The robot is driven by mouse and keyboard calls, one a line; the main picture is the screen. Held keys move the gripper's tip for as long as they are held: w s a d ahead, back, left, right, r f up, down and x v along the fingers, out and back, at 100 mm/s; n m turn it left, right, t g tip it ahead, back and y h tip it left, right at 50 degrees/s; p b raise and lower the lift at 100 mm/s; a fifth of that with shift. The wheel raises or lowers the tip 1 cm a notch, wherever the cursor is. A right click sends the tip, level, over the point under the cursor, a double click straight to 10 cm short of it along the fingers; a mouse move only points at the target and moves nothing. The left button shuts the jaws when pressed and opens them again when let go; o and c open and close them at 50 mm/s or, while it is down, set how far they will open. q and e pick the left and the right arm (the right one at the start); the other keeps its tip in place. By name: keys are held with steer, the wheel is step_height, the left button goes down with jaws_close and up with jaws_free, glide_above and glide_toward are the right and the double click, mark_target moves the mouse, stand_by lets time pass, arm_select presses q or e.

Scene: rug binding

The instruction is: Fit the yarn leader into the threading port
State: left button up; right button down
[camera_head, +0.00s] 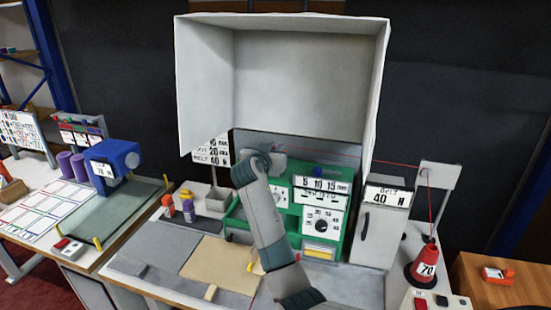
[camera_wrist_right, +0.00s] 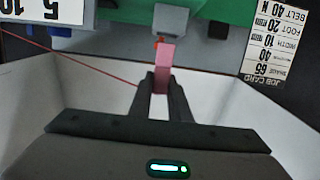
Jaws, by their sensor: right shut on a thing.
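My right gripper (camera_wrist_right: 161,82) is shut on a pink block-like piece, the yarn leader (camera_wrist_right: 166,64). The leader points away from the fingers, and a small orange-red bit shows at its far end. That end is right at a grey block-shaped fitting, probably the threading port (camera_wrist_right: 172,20), on the green machine. I cannot tell if it touches or enters it. Red yarn (camera_wrist_right: 85,67) runs off to the left in the wrist view. In the head view my right arm reaches up to the green machine (camera_head: 237,215), and my gripper is mostly hidden by the wrist. My left gripper is not in view.
A large white hood (camera_head: 285,75) hangs open above the machine. Small bottles (camera_head: 188,208) stand left of the machine. A blue machine (camera_head: 116,157) is on the left table.

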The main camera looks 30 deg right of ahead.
step_height(320, 180, down, 3)
steer(key=shift+r+p, duration=0.1)
steer(key=shift+p, duration=0.8)
steer(key=shift+f, duration=0.45)
steer(key=shift+f, duration=0.2)
steer(key=c, duration=1.7)
jaws_free()
steer(key=shift+o, duration=0.2)
steer(key=shift+r, duration=0.15)
